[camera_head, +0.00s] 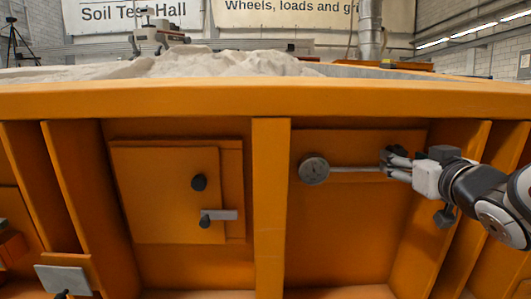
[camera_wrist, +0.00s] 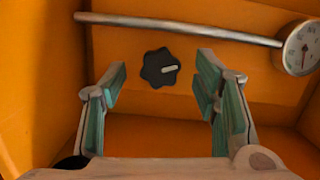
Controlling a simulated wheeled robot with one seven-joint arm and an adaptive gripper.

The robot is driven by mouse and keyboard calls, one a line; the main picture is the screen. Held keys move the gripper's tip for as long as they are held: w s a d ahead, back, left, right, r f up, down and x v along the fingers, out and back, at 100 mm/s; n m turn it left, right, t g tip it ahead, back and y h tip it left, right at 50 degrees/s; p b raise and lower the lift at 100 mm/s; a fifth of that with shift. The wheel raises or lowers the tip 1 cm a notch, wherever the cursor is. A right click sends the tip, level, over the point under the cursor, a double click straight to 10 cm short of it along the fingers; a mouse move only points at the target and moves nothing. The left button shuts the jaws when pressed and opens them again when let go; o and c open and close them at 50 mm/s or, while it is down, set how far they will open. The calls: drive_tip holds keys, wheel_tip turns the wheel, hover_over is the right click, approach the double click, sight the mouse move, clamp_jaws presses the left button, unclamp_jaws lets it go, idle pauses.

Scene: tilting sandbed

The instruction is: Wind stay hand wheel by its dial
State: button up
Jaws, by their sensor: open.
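The hand wheel is a dark, lobed knob (camera_wrist: 152,72) with a pale bar on its face, on the orange panel in the wrist view. The bar points to the right and slightly up. The round dial (camera_wrist: 302,48) has a pale face and a reddish, near-vertical needle; it is cut by the right edge. In the head view the dial (camera_head: 313,170) is small and unreadable. My gripper (camera_head: 387,163) is at the right bay, and the knob is largely hidden behind it there. In the wrist view my open gripper (camera_wrist: 162,82) has one finger either side of the knob, with visible gaps.
A thin metal rod (camera_wrist: 180,28) runs above the knob to the dial. Orange ribs (camera_head: 270,210) bound the bay. In the left bay are an orange hatch (camera_head: 150,190), a black knob (camera_head: 199,183) and a latch handle (camera_head: 220,215). Sand (camera_head: 230,63) lies on top.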

drive_tip(key=s, duration=0.9)
drive_tip(key=shift+a, duration=0.35)
drive_tip(key=s+a+f+g, duration=0.6)
drive_tip(key=s+f+g, duration=0.1)
drive_tip(key=s+f, duration=0.1)
drive_tip(key=s+a+f+g+y+p, duration=0.1)
drive_tip(key=s+a+f+g, duration=0.5)
drive_tip(key=s+f, duration=0.3)
drive_tip(key=shift+s+a+g, duration=0.3)
drive_tip(key=shift+s+g, duration=0.1)
drive_tip(key=shift+s, duration=0.15)
